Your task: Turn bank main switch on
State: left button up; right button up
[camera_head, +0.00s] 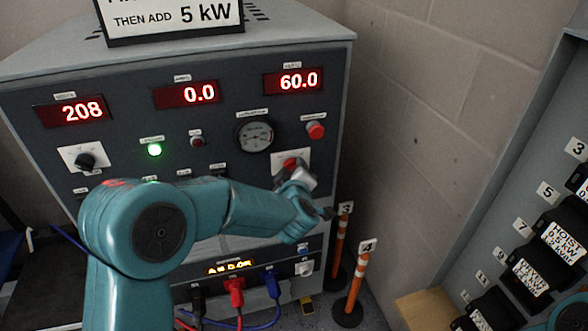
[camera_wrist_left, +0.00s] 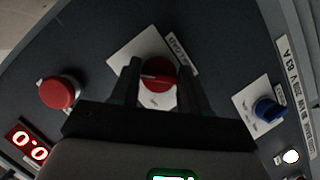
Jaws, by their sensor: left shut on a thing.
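A red rotary switch (camera_head: 290,163) on a white plate sits at the right of the grey bank panel (camera_head: 225,125), below the gauge. My left gripper (camera_wrist_left: 159,82) is shut on this red switch, which shows between the two fingers in the left wrist view (camera_wrist_left: 158,72). A label beside its plate is only partly readable. In the head view my left wrist partly covers the switch and its plate. The displays read 208 (camera_head: 83,112), 0.0 (camera_head: 199,93) and 60.0 (camera_head: 299,81). My right gripper is not in view.
A red push button (camera_head: 315,130) is above the switch. A blue knob (camera_wrist_left: 268,110) is to its right in the left wrist view. A green lamp (camera_head: 154,150) is lit. Orange posts (camera_head: 358,276) stand beside the bank. Breakers (camera_head: 530,276) line the right-hand panel.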

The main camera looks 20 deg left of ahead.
pick_arm(q)
jog(key=shift+r, duration=0.1)
jog(key=o, duration=1)
jog(key=shift+o, duration=0.2)
jog(key=v, duration=1.6)
jog(key=shift+s, duration=0.15)
